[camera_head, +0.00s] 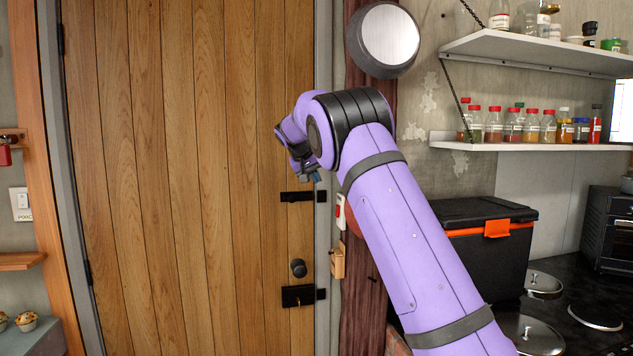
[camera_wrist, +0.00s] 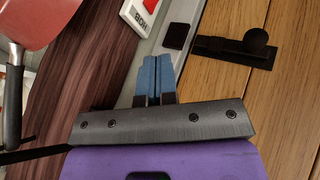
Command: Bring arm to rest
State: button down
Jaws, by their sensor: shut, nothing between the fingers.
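My purple arm reaches up from the lower right in the head view, bends at a black joint, and ends near the wooden door. My gripper (camera_head: 311,177) is small and partly hidden behind the arm there, near the door's upper black latch. In the wrist view my gripper (camera_wrist: 157,62) shows two blue fingertips pressed side by side, shut, with nothing between them. The fingers appear over the grey door frame, apart from the black latch (camera_wrist: 240,50).
The wooden door (camera_head: 180,180) is closed, with a dark knob (camera_head: 298,268) low on its right. To the right are a black box (camera_head: 480,240), pot lids (camera_head: 530,332) on a dark counter, and shelves (camera_head: 540,146) of jars. A red pan (camera_wrist: 35,22) hangs in the wrist view.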

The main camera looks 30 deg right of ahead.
dwell(0.4)
jog(key=s+a+r+n+y, duration=0.1)
jog(key=s+a+r+y, duration=0.15)
jog(key=s, duration=0.75)
jog(key=s+a+r+t+y, duration=0.1)
jog(key=s+a, duration=0.3)
jog(key=s, duration=0.6)
jog(key=s+a+r+n+y, duration=0.1)
jog(key=s+a+r+y, duration=0.15)
jog(key=s, duration=0.75)
jog(key=s+a+f+n, duration=0.1)
jog(key=s+a+f, duration=0.2)
jog(key=s, duration=0.5)
jog(key=s+a+f+n, duration=0.1)
jog(key=s+a+f, duration=0.2)
jog(key=s, duration=0.5)
jog(key=s+a+f+t+y, duration=0.1)
jog(key=s+a+f, duration=0.2)
jog(key=s+f, duration=0.2)
jog(key=s, duration=0.3)
jog(key=shift+s+n, duration=0.25)
jog(key=shift+n, duration=0.15)
